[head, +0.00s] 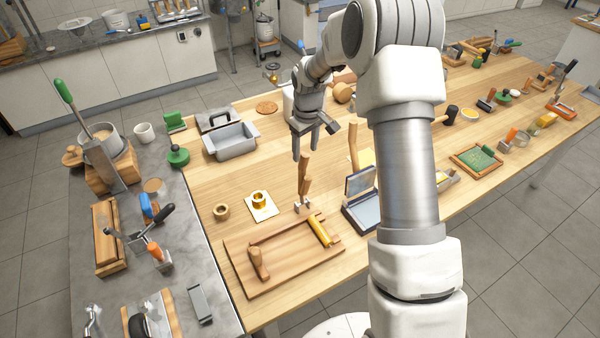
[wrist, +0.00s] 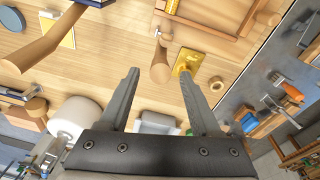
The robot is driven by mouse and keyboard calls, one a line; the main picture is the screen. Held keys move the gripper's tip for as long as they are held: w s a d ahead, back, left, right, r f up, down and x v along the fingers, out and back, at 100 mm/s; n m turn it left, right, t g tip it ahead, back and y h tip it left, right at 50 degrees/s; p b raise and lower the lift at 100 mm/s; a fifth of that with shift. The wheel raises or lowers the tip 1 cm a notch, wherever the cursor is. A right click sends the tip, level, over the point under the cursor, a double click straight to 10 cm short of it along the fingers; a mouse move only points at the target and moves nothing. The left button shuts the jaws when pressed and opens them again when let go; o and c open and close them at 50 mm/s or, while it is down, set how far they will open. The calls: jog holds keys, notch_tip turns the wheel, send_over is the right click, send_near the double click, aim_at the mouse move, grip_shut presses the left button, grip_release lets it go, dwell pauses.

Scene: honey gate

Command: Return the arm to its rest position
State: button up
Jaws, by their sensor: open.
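My gripper (head: 306,152) hangs fingers-down over the wooden worktable, left of my arm's upper links in the head view. In the wrist view my gripper (wrist: 158,72) has its two grey fingers spread wide apart, with nothing held between them. A wooden-handled tool (head: 304,178) stands upright just below the fingers; in the wrist view its handle end (wrist: 160,73) shows between the fingertips. I cannot tell the exact gap between handle and fingers.
A wooden tray (head: 240,272) with a brass bar (head: 319,231) lies at the front. A brass ring (head: 259,198) sits on a pale plate. A grey metal pan (head: 230,141) and an open blue-lined box (head: 362,208) flank the gripper. Tools crowd the grey counter (head: 208,239) at left.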

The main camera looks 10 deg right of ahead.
jog(key=shift+r, duration=0.1)
jog(key=s+r+m+t+b, duration=0.2)
jog(key=s+r+m+b, duration=0.1)
jog(key=s+r, duration=1.2)
jog(key=s+r+m+t+b, duration=0.2)
jog(key=s+b, duration=0.1)
jog(key=s, duration=1.5)
jog(key=shift+s+a+m, duration=0.25)
jog(key=shift+s+m, duration=0.15)
